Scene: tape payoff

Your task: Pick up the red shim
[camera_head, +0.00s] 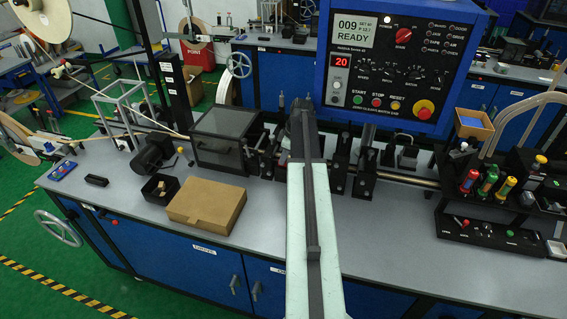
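My arm reaches up the middle of the picture from the bottom edge, over the grey bench (385,228). My gripper (302,112) is at its far end, in front of the dark machine parts at the back of the bench. It is small and dark, and I cannot tell whether it is open or shut or holds anything. I cannot make out a red shim for certain. My arm hides part of the bench and machine behind it.
A tan box (207,206), a small black bin (160,188) and a dark clear-lidded box (222,138) stand left of my arm. A blue control panel (400,65) rises behind. Coloured-handled tools (488,183) stand at right.

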